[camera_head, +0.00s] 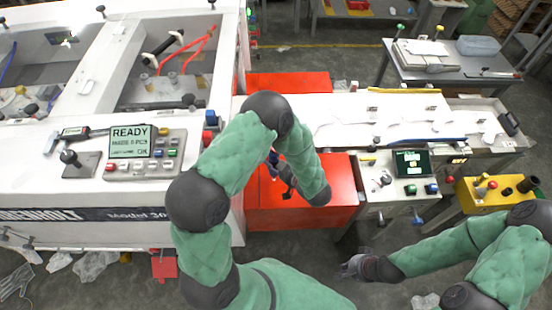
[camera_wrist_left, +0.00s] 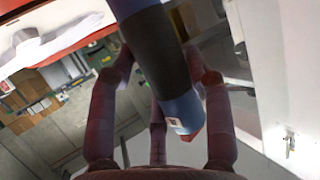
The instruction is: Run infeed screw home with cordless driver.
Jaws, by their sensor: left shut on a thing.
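My left gripper (camera_head: 278,172) is over the red boxes beside the white machine, partly hidden by my own forearm. In the left wrist view my left gripper (camera_wrist_left: 160,100) has its fingers around a blue and black cylindrical body with a small white label and a red edge, which looks like the cordless driver (camera_wrist_left: 155,45). A little blue shows at the gripper in the head view. The driver's tip is not clearly visible. I cannot make out the infeed screw in either view. My right gripper (camera_head: 354,267) is low at the right, over the floor, too small to read.
The white machine (camera_head: 50,180) with a READY display (camera_head: 130,141) fills the left. Red boxes (camera_head: 330,215) stand beside it. A white conveyor bed (camera_head: 340,110) runs right. A control box (camera_head: 400,185) and a yellow box (camera_head: 490,200) stand at the right.

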